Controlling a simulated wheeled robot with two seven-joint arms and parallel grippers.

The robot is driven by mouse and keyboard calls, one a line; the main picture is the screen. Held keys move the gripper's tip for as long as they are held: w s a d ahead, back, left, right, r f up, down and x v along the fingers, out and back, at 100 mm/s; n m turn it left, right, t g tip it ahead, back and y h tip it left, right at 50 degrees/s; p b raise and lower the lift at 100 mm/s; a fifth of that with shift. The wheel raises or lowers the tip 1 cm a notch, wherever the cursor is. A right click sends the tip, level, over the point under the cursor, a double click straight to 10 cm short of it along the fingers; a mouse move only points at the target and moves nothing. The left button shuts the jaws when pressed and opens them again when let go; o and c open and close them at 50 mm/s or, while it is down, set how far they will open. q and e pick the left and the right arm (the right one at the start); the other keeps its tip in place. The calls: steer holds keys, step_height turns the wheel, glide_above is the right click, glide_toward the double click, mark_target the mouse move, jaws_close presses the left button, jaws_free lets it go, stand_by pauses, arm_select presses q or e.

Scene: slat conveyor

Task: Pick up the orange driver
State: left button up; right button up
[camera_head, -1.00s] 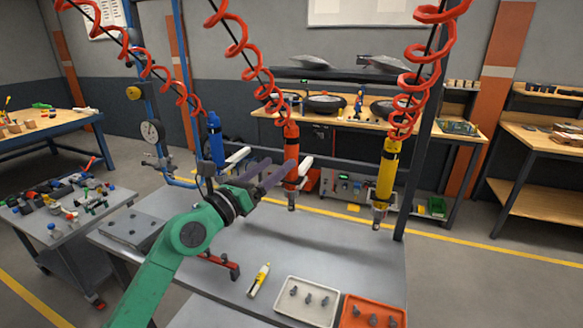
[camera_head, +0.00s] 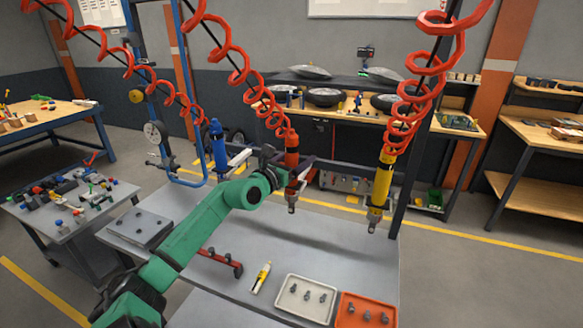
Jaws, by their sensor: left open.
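The orange driver (camera_head: 292,143) hangs upright from a red coiled hose above the grey workbench. It is between the blue driver (camera_head: 217,148) on the left and the yellow driver (camera_head: 381,182) on the right. My green left arm reaches in from the lower left, and my left gripper (camera_head: 294,170) is at the orange driver's middle. The jaws are open, with dark finger parts beside the driver's body. The gripper is small and partly covers the driver, so I cannot tell whether they touch. My right gripper is not in view.
A dark post (camera_head: 408,190) stands right of the yellow driver. The bench middle is clear.

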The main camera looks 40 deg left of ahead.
arm_select(q)
steer(key=shift+w+f, duration=0.1)
jaws_close()
steer(key=shift+r, duration=0.25)
